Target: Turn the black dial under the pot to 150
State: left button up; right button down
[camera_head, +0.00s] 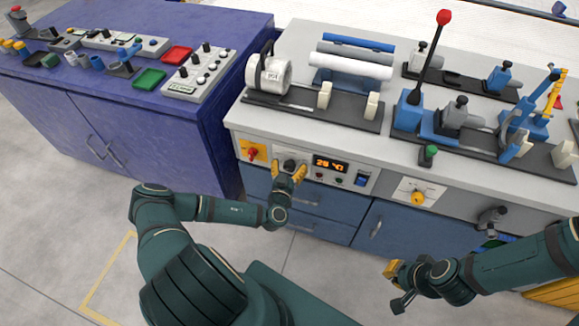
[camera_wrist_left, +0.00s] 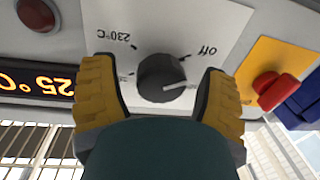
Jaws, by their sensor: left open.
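The black dial (camera_head: 289,164) sits on a white plate on the front panel of the grey bench, below the white round pot (camera_head: 268,74). In the left wrist view the dial (camera_wrist_left: 163,77) appears upside down, with "off" at its upper right and "230°C" at its upper left. Its white line points right, near a tick below "off". My left gripper (camera_head: 288,171) is open, with one yellow finger on either side of the dial. Small gaps show between dial and fingers in the wrist view.
A red switch on a yellow plate (camera_head: 253,152) is close beside the left gripper. An orange display (camera_head: 330,164) and small buttons are on the other side. A yellow knob (camera_head: 418,198) is further right. Blue drawers (camera_head: 308,202) lie below the panel.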

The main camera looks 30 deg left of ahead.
pick_arm(q)
jog(key=c, duration=1.2)
pick_arm(e)
jog(key=shift+r, duration=0.2)
